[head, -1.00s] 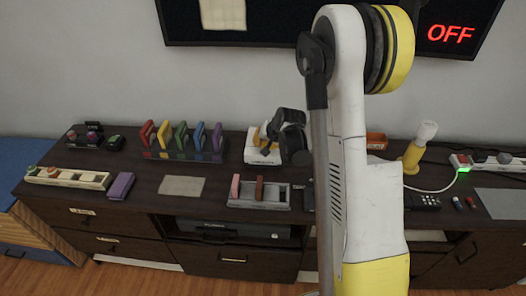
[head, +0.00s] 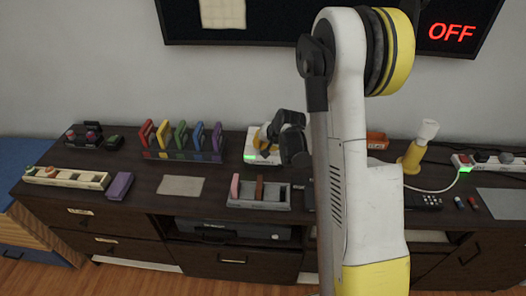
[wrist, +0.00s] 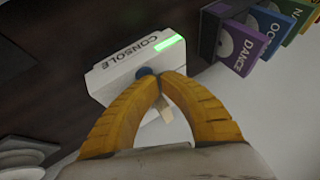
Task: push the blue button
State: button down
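The white console (wrist: 140,68) is a box lettered CONSOLE, with a bright green strip lit on its top. It also shows in the head view (head: 250,147), on the dark cabinet top. The blue button (wrist: 145,71) is on the console, partly hidden behind my fingertips. My gripper (wrist: 159,77) has its yellow fingers brought together, with nothing visible between them. The tips are at the button in the wrist view; whether they touch it is not clear. In the head view my gripper (head: 265,152) is over the console.
A rack of coloured upright cases (head: 183,156) stands left of the console. A grey tray with slots (head: 262,204) is in front. My arm covers part of the cabinet right of the console. A yellow and white lamp-like object (head: 414,158) stands further right.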

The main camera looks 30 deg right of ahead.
jog(key=shift+r, duration=0.15)
jog(key=shift+r+p, duration=0.3)
jog(key=shift+r, duration=0.15)
jog(key=shift+r+p, duration=1.9)
jog(key=shift+r, duration=1.15)
jog(key=shift+f, duration=0.1)
